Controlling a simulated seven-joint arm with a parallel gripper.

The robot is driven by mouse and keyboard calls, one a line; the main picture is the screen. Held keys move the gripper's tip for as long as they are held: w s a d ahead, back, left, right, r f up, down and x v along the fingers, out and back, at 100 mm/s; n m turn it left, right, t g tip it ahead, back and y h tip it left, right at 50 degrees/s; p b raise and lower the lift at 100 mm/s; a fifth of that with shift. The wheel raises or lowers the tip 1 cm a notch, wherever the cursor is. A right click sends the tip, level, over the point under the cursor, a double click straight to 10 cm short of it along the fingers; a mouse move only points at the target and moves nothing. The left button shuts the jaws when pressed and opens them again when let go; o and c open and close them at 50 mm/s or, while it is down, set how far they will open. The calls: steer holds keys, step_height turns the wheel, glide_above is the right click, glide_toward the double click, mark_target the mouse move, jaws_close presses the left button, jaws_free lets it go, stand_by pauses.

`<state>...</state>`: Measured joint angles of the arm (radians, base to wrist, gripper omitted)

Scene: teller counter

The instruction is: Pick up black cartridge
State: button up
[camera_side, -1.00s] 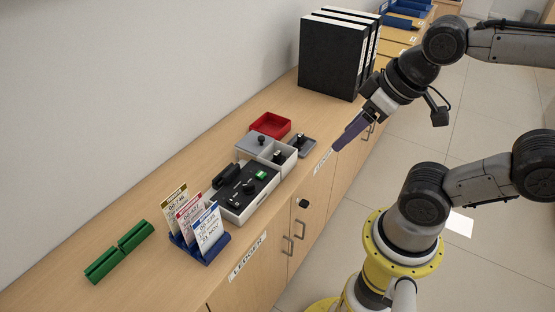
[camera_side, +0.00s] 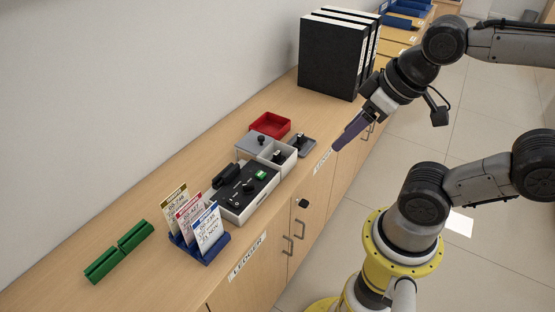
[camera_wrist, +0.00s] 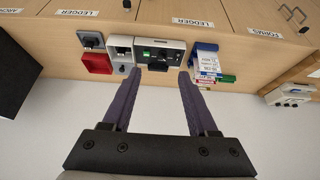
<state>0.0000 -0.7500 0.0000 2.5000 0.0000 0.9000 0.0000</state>
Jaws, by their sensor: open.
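Several small dark pieces show, and I cannot tell for certain which is the black cartridge. A dark piece (camera_side: 277,157) stands in the open compartment of a white box. Another dark piece (camera_side: 302,140) sits on a small grey tray. A longer black block (camera_side: 225,177) lies at the back of a black-topped device (camera_side: 245,193), which also shows in the wrist view (camera_wrist: 151,66). My gripper (camera_side: 338,147) is open and empty, above the counter's front edge, right of the grey tray. In the wrist view its two purple fingers (camera_wrist: 160,74) are spread apart.
A red tray (camera_side: 270,125) sits behind the white box, whose grey lid (camera_side: 256,145) has a knob. A blue holder (camera_side: 205,250) carries upright cards. A green two-part block (camera_side: 118,252) lies at left. Tall black binders (camera_side: 330,58) stand at the back. The wall runs behind.

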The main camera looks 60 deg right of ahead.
steer(key=shift+c, duration=0.5)
